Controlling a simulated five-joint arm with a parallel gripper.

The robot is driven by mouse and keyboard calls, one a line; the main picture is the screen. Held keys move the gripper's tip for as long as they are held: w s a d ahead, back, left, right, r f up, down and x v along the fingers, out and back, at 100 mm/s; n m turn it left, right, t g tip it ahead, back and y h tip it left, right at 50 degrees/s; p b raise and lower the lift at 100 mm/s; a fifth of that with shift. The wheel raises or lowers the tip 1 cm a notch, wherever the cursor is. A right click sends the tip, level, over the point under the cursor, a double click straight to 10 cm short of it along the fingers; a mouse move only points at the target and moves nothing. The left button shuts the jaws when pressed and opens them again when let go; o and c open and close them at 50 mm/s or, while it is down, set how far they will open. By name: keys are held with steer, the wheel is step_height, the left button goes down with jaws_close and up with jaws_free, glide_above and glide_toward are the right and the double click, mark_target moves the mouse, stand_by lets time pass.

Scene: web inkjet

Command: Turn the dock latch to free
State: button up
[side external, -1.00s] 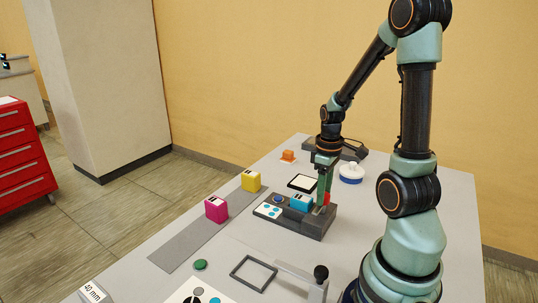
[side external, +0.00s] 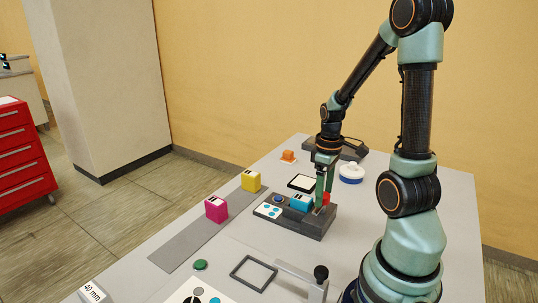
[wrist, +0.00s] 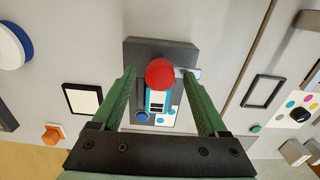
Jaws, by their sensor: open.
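The dark grey dock (side external: 312,229) sits on the table and holds a cyan cartridge (side external: 301,202), also visible in the wrist view (wrist: 156,99). A red round knob (wrist: 160,73) stands at one end of the dock; it is partly hidden behind my fingers in the side view. A pale bar (wrist: 190,73) shows beside the knob, partly behind a finger. I cannot read the latch's setting. My gripper (side external: 323,203) is open above the dock. In the wrist view, its green fingers lie either side of the knob, with visible gaps.
A yellow block (side external: 251,181) and a magenta block (side external: 216,209) stand on a grey strip left of the dock. A black-framed white plate (side external: 303,182), a white-and-blue round item (side external: 351,173) and an orange piece (side external: 288,156) lie behind. An empty dark frame (side external: 254,272) lies in front.

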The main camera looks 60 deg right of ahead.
step_height(320, 180, up, 12)
stand_by(0.4)
steer(key=shift+a, duration=0.1)
